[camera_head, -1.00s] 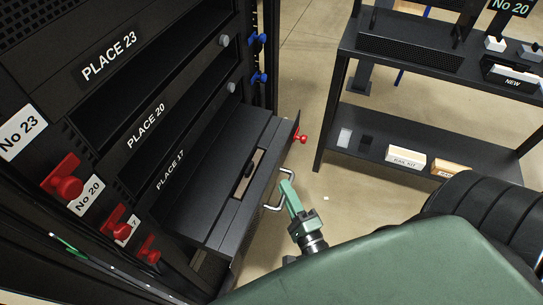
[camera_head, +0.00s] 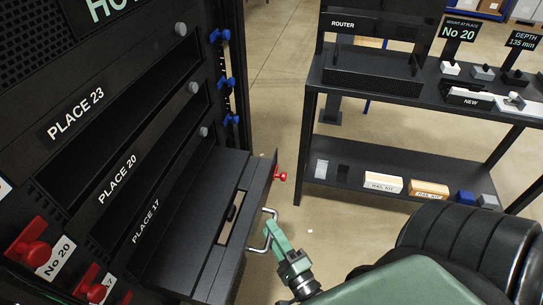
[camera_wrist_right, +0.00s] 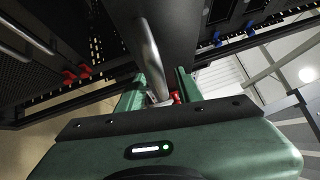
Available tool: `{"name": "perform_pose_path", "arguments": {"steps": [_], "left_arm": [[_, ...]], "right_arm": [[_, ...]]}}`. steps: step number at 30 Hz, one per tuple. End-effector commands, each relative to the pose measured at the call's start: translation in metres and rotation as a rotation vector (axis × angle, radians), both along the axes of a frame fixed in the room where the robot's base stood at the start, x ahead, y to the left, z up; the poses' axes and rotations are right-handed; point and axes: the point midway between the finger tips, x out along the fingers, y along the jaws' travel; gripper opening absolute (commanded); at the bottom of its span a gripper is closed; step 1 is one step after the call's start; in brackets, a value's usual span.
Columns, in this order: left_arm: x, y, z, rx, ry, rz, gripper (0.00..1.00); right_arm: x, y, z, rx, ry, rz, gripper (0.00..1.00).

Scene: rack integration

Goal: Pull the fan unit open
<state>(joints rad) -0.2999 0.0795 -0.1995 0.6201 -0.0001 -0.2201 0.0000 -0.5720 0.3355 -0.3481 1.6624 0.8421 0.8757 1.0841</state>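The fan unit (camera_head: 203,218) is a flat black drawer at PLACE 17, low in the black rack. It sticks out of the rack, with its front panel (camera_head: 257,200) clear of the frame. A silver bar handle (camera_head: 265,216) is on that front. My right gripper (camera_head: 274,233) has its green fingers at the handle. In the right wrist view the handle (camera_wrist_right: 148,50) runs between the two fingers (camera_wrist_right: 158,90), and the gripper appears closed around it. The exact contact is partly hidden. My left gripper is not in view.
Red knobs (camera_head: 31,243) line the rack's near post, blue ones (camera_head: 227,83) the far post. A red knob (camera_head: 281,176) shows beside the unit's far end. A black shelf table (camera_head: 400,93) with parts and rail kit boxes stands at right. Bare floor lies between.

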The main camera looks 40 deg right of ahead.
Motion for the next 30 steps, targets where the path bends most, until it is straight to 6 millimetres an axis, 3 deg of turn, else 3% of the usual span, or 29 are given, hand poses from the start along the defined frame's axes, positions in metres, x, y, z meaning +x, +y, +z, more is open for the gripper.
{"name": "perform_pose_path", "arguments": {"steps": [13,30], "left_arm": [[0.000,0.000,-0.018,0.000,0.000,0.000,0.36],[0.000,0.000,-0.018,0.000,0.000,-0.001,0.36]], "right_arm": [[-0.066,0.009,-0.011,0.000,0.003,0.001,0.35],[-0.073,0.010,-0.011,0.000,0.001,0.001,0.35]]}}
